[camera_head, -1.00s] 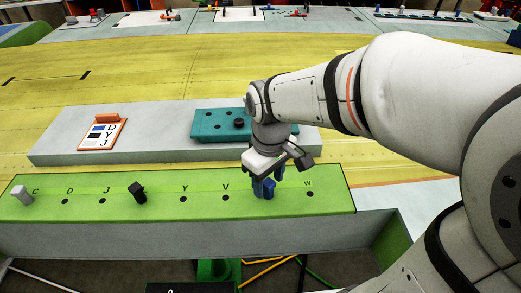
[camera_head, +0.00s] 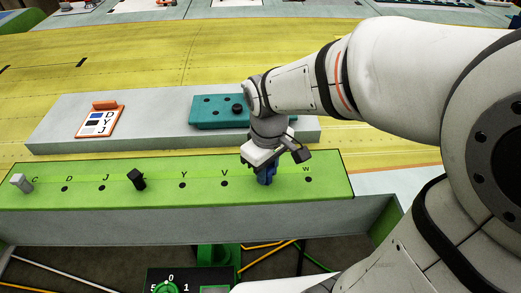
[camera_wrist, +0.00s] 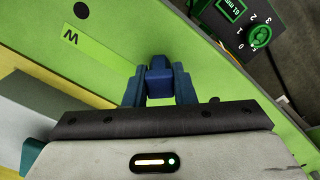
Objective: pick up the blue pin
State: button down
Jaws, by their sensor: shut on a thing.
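The blue pin (camera_wrist: 159,75) stands between the two blue fingers of my gripper (camera_wrist: 158,88) in the wrist view, and the fingers touch it from both sides. In the head view my gripper (camera_head: 265,176) is over the green strip (camera_head: 110,168), between the holes marked V and W. The pin is mostly hidden there by the fingers and wrist. I cannot tell whether the pin's lower end is still in its hole.
A black pin (camera_head: 136,180) and a grey pin (camera_head: 21,183) stand in the strip at left. Behind are a teal block (camera_head: 215,112) with a dark pin and an orange-framed card (camera_head: 100,121) reading D, Y, J. A dial box (camera_wrist: 250,28) lies beyond the strip's edge.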

jog(key=shift+r, duration=0.1)
notch_tip(320, 180, up, 10)
jog(key=shift+f+b, duration=0.1)
jog(key=shift+b, duration=0.3)
dwell(0.8)
jog(key=shift+s, duration=0.15)
